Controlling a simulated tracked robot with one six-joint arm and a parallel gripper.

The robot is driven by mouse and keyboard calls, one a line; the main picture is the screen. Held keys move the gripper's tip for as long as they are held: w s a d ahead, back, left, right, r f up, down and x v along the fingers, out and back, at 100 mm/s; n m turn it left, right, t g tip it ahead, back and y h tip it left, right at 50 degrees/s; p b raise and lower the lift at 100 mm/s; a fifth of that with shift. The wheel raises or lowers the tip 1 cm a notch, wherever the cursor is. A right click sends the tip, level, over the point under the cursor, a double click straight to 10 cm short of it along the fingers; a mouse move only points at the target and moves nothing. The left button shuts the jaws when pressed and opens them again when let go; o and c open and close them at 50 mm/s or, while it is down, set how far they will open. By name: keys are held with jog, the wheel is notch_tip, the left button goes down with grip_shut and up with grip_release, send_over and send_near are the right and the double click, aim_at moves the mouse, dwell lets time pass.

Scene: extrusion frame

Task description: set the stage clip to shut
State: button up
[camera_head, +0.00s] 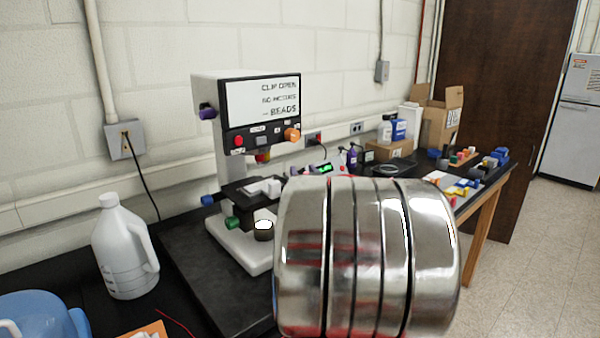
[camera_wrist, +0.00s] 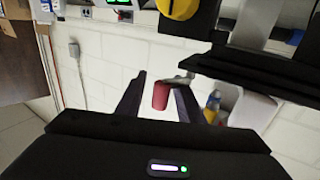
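The microscope-like instrument (camera_head: 215,90) stands on the black bench in the head view. Its screen (camera_head: 262,101) reads "CLIP OPEN", with "BEADS" on the last line. Its black stage (camera_head: 240,190) carries a small white piece; I cannot make out the clip there. In the wrist view a red cylinder (camera_wrist: 160,96) shows beside a small grey arm near a black plate (camera_wrist: 255,76); I cannot tell whether it belongs to the clip. My gripper (camera_wrist: 158,90) is open and empty, its dark fingers either side of the red cylinder in the picture, with gaps on both sides. My gripper is not visible in the head view.
A large shiny metal cylinder shape fills the foreground and hides the stage's right side in the head view. A white jug (camera_head: 122,250) stands left of the instrument. Cardboard boxes (camera_head: 440,118) and small items line the bench at right. A yellow knob (camera_wrist: 178,8) tops the wrist view.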

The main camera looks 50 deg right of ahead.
jog(key=shift+w+d, duration=0.35)
jog(key=shift+w, duration=0.05)
jog(key=shift+c, duration=0.6)
grip_shut()
